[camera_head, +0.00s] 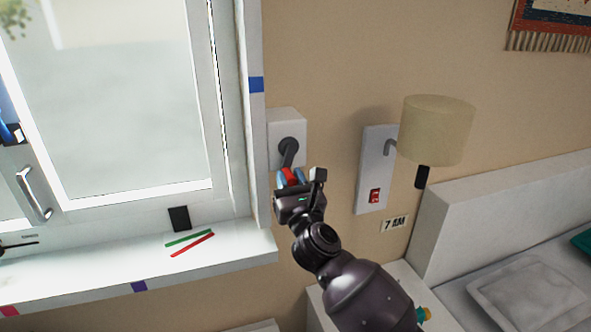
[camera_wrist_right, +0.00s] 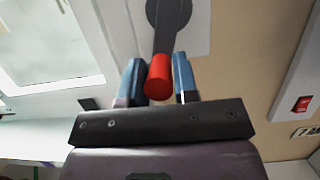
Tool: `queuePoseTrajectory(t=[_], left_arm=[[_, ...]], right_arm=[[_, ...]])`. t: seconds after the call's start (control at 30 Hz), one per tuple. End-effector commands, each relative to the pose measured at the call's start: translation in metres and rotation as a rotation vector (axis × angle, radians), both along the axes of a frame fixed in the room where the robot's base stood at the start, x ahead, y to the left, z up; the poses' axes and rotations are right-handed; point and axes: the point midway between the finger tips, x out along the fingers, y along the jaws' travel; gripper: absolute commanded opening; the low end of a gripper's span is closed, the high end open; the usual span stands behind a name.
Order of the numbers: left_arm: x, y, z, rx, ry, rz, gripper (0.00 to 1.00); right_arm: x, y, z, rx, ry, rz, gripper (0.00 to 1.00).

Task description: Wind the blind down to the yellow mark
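A dark crank (camera_head: 289,149) is mounted on a white box (camera_head: 287,122) on the wall right of the window. Its arm hangs down, slightly left, to a red knob (camera_head: 290,176). My right gripper (camera_head: 290,179) has its two blue fingers on either side of this knob. In the right wrist view the knob (camera_wrist_right: 158,77) fills the gap between the fingertips (camera_wrist_right: 159,80), and they appear shut on it. The window pane (camera_head: 120,90) looks uncovered; I see no blind and no yellow mark. My left gripper is not clearly in view.
A blue mark (camera_head: 256,84) is on the window frame; a purple mark (camera_head: 138,286) is on the sill edge. A switch panel (camera_head: 375,168) and lamp (camera_head: 436,128) are to the right. Green and red sticks (camera_head: 192,244) lie on the sill. A blue-black object (camera_head: 12,132) shows at far left.

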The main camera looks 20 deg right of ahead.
Motion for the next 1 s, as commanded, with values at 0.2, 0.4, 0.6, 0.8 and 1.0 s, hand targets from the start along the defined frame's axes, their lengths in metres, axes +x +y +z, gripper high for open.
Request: queuePoseTrajectory(t=[0.2, 0.4, 0.6, 0.8, 1.0], left_arm=[[0.0, 0.0, 0.001, 0.0, 0.001, 0.0, 0.41], [0.0, 0.0, 0.008, 0.0, 0.002, 0.0, 0.41], [0.0, 0.0, 0.011, 0.0, 0.002, 0.0, 0.41], [0.0, 0.0, 0.011, 0.0, 0.002, 0.0, 0.41], [0.0, 0.0, 0.016, 0.0, 0.002, 0.0, 0.41]], right_arm=[[0.0, 0.0, 0.001, 0.001, 0.001, -0.002, 0.23], [0.0, 0.011, 0.009, 0.002, 0.0, -0.002, 0.23], [0.0, 0.017, 0.012, 0.0, 0.0, -0.002, 0.23], [0.0, 0.017, 0.01, 0.0, 0.001, -0.002, 0.23], [0.0, 0.02, 0.015, 0.001, 0.002, -0.002, 0.23]])
